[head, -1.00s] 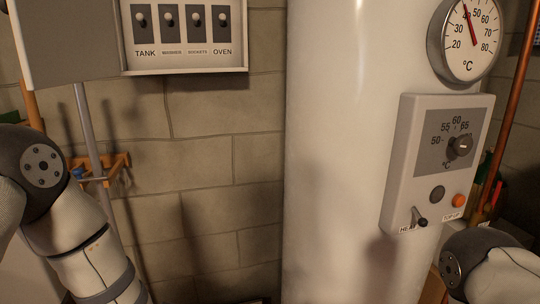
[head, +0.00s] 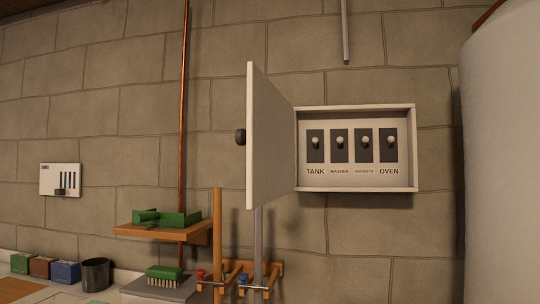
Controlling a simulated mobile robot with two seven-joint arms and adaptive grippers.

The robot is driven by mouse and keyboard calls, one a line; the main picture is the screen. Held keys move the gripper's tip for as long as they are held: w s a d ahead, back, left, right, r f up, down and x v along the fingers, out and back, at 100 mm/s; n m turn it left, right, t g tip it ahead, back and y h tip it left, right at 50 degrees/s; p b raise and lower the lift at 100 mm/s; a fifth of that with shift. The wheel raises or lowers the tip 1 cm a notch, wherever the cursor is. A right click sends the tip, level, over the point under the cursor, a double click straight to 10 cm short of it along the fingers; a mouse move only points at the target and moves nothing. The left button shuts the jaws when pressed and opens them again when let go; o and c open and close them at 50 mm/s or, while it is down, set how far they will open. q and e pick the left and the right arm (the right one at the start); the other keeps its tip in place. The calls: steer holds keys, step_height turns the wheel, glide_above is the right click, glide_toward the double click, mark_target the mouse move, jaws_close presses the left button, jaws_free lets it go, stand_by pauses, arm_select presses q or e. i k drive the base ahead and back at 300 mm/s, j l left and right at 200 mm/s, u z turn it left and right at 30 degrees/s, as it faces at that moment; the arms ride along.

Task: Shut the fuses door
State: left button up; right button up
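The fuse box (head: 356,190) is mounted on the stone wall right of centre in the head view. Its row of switches shows, with labels including TANK and OVEN. The fuses door (head: 268,140) is hinged on the box's left side and stands wide open, swung out from the wall. A dark round knob (head: 240,136) sits on the door's outer face, on the left. Neither of my grippers is in view.
A white tank (head: 505,150) stands at the right edge. Left of and below the door are a copper pipe (head: 184,90), a wooden shelf (head: 165,234) with a green item, and a wooden rack (head: 262,270) with red and blue-handled items. The wall below the box is clear.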

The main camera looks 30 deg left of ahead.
mark_target(268, 136)
steer(key=j, duration=1.4)
